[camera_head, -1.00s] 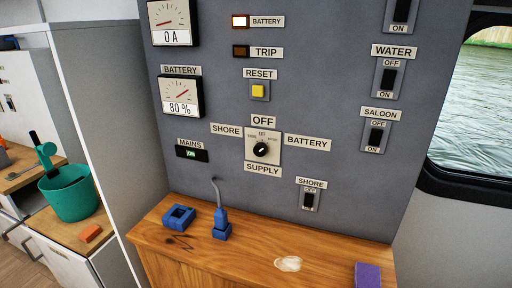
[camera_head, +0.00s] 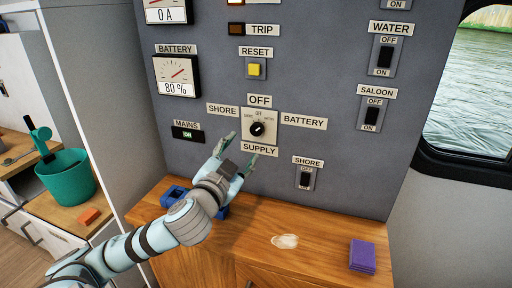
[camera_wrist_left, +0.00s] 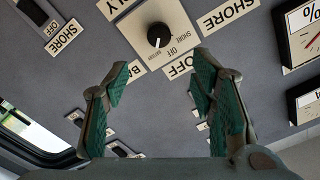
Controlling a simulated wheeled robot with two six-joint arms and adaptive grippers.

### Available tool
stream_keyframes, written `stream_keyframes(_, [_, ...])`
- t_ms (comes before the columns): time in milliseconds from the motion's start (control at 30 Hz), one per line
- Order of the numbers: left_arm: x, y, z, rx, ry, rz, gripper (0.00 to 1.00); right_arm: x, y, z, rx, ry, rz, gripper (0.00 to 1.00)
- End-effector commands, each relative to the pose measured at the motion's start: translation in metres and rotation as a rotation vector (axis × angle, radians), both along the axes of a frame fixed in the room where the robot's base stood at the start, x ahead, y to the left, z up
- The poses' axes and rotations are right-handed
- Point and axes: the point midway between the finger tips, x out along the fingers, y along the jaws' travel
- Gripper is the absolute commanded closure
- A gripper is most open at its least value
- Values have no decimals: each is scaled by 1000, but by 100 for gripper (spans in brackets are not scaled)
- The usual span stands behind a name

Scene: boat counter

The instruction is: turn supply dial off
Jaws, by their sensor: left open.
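The supply dial (camera_head: 257,128) is a black round knob with a white mark, on a pale square plate on the grey panel. OFF is labelled above it, SHORE to the left, BATTERY to the right and SUPPLY below. I cannot tell for certain which label the mark points to. My left gripper (camera_head: 247,149) is open and empty, its green-padded fingers reaching up just below the dial. In the left wrist view the dial (camera_wrist_left: 158,35) appears beyond the open fingertips (camera_wrist_left: 160,65), apparently not touched. My right gripper is not in view.
A yellow reset button (camera_head: 254,69) is above the dial, and a shore switch (camera_head: 305,178) is below right. A blue object (camera_head: 175,194) on the wooden counter is partly hidden by my arm. A purple block (camera_head: 362,256) lies at right. A teal bucket (camera_head: 67,180) stands at left.

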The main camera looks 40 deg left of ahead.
Motion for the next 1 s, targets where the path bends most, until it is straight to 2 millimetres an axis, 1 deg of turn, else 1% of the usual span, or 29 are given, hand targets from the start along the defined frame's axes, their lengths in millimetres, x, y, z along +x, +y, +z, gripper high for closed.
stream_keyframes(33, [3,1,-14,7,-5,0,49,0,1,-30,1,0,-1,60])
stream_keyframes(67, [3,2,-14,10,-2,0,49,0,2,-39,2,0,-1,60])
stream_keyframes(133, [24,10,-5,-3,6,6,49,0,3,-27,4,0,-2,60])
stream_keyframes(300, [74,27,0,-1,6,3,49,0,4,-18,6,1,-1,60])
stream_keyframes(400, [94,34,-1,2,8,1,49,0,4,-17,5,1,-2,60])
stream_keyframes(500, [106,38,-2,4,9,0,49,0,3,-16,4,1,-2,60])
stream_keyframes(633, [112,40,-2,7,9,-1,49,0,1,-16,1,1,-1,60])
stream_keyframes(833, [113,40,-2,7,9,-1,49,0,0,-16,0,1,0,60])
stream_keyframes(867, [113,40,-2,7,9,-1,52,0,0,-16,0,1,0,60])
stream_keyframes(1000, [113,40,-2,7,9,-1,75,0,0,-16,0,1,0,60])
